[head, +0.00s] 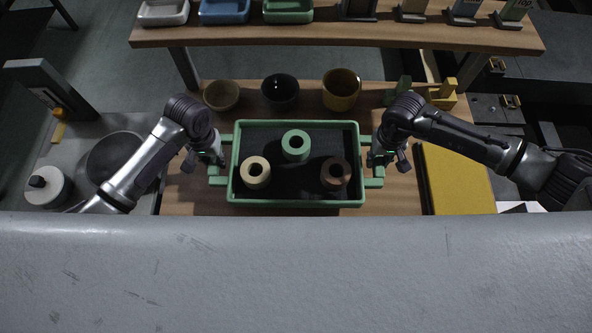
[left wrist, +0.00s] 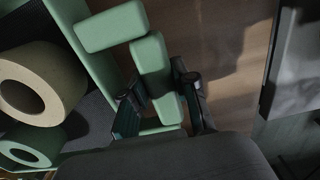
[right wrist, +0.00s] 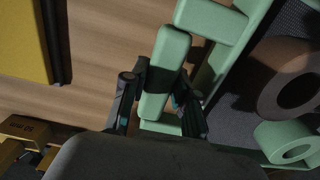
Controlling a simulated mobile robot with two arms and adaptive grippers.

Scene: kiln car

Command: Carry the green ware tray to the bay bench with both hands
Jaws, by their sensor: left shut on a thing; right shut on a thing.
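The green ware tray (head: 297,203) is in the middle of the head view, over a wooden bench top. Three ring-shaped pieces stand in it: a cream one (head: 255,172), a green one (head: 296,145) and a brown one (head: 335,173). My left gripper (head: 216,160) is shut on the tray's left handle, and its fingers sit on both sides of the handle bar (left wrist: 158,80). My right gripper (head: 377,159) is shut on the right handle, with its fingers around that bar (right wrist: 166,75). Whether the tray touches the bench top is hard to tell.
Behind the tray stand a tan bowl (head: 221,95), a dark bowl (head: 280,90) and a yellow pot (head: 342,89). A raised shelf (head: 330,37) with small trays crosses the back. A yellow board (head: 455,180) lies to the right. A white lidded jar (head: 46,187) stands left.

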